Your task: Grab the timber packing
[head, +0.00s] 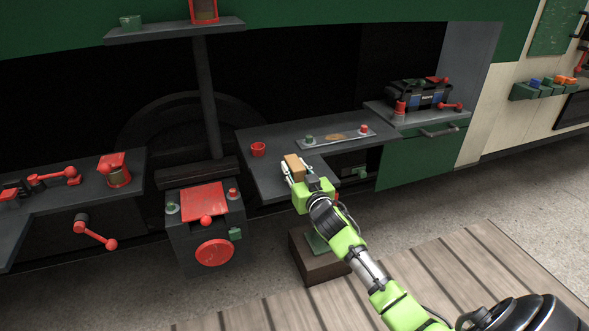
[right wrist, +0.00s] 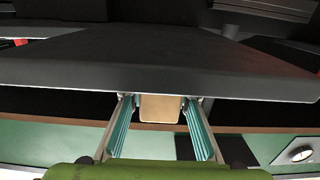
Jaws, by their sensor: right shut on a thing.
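The timber packing (head: 295,165) is a small light-brown wooden block at the front edge of the dark grey bench (head: 262,178). My right gripper (head: 297,173), lime green, is shut on it. In the right wrist view the block (right wrist: 160,108) sits between the two fingertips, in front of the bench's dark edge (right wrist: 160,78). I cannot tell whether the block still touches the bench. My left gripper is not in view.
A red cup (head: 258,149) and a grey tray (head: 335,138) with small parts lie on the bench. A brown box (head: 318,268) stands below the gripper. A dark unit with a red wheel (head: 214,252) is to the left.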

